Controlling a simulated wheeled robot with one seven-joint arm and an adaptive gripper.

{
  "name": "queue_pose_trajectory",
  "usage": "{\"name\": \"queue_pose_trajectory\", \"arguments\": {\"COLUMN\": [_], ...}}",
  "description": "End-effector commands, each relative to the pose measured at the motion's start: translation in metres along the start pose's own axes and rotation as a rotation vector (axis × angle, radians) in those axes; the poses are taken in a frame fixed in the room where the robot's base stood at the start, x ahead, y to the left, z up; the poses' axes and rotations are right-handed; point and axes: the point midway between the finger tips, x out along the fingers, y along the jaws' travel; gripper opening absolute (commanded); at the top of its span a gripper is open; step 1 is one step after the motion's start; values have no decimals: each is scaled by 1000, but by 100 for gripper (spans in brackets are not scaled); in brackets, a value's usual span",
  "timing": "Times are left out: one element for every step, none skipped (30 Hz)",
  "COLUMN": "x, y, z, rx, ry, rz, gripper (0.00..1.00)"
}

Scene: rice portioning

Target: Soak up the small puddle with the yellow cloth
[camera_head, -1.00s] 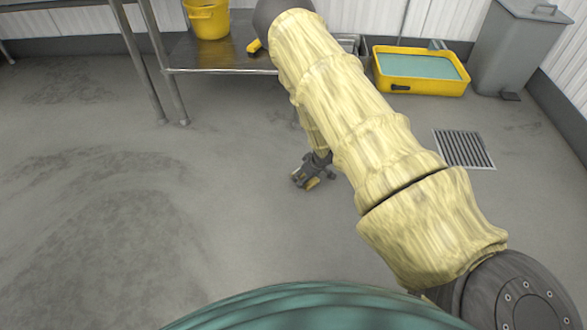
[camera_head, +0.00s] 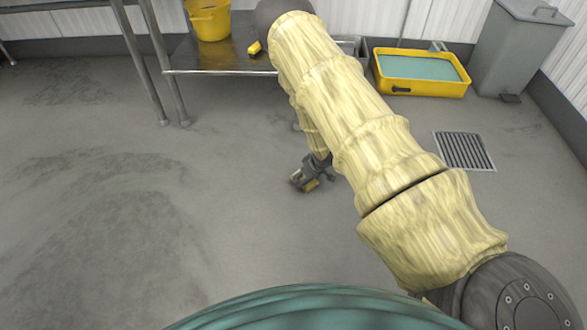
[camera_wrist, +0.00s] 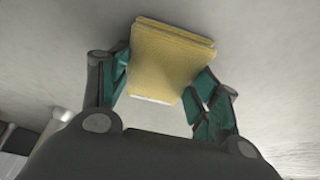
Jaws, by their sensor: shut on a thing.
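My gripper (camera_head: 312,175) is low over the grey floor, left of the floor drain in the head view. The wrist view shows its two green-padded fingers (camera_wrist: 165,88) shut on the folded yellow cloth (camera_wrist: 168,58), one on each side. I cannot tell whether the cloth touches the floor. No clear puddle outline shows near the cloth; darker smeared patches (camera_head: 110,230) lie on the floor to the left.
A metal table (camera_head: 220,72) with a yellow bucket (camera_head: 210,22) stands at the back. A yellow tray of greenish liquid (camera_head: 420,90) sits right of it, beside a grey bin (camera_head: 520,50). A floor drain (camera_head: 464,151) is at right. The floor at left is open.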

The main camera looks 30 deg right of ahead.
Motion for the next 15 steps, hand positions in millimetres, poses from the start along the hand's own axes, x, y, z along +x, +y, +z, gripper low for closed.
{"name": "queue_pose_trajectory", "arguments": {"x": [0,0,0,0,0,0,0,0,1,1,1,1,1,1,1], "y": [-3,-4,-6,-8,-9,-11,-12,-14,-16,-17,-18,-20,-21,-23,-24], "z": [-1,-1,-1,-2,-2,-2,-2,-3,-3,-3,-4,-4,-4,-4,-4], "rx": [0,0,1,1,1,1,1,0,0,1,1,2,2,2,2], "ry": [0,0,0,0,0,0,0,0,0,0,0,0,0,0,0], "rz": [-1,-1,0,0,0,-1,-1,-1,-1,-1,0,0,0,0,0], "gripper": [42,42,42,42,42,42,42,42,42,42,42,42,42,42,42]}}
